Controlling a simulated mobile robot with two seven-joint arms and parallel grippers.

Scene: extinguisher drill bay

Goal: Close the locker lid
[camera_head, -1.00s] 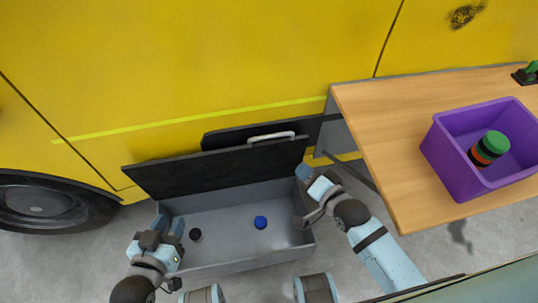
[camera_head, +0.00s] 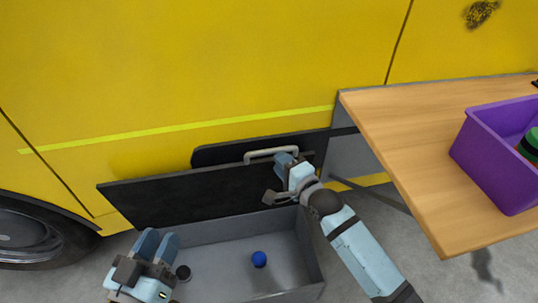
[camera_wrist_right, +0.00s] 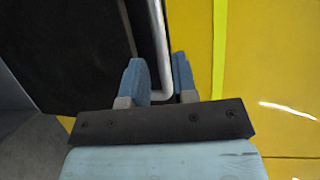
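The grey locker (camera_head: 280,225) is open on the ground, its black lid (camera_head: 190,200) raised along the far side against the yellow vehicle. A pale bar handle (camera_head: 268,151) is at the lid's upper edge; it also shows in the right wrist view (camera_wrist_right: 156,30). My right gripper (camera_head: 288,161) is at the handle's right end. In the right wrist view its fingers (camera_wrist_right: 160,68) are apart, with the handle's bent end between them, closer to the right finger. Contact is unclear. My left gripper (camera_head: 156,240) is open and empty over the locker's left part.
A wooden table (camera_head: 420,150) at the right carries a purple bin (camera_head: 495,165). The yellow vehicle (camera_head: 180,70) stands close behind the lid, its wheel (camera_head: 35,238) at the left.

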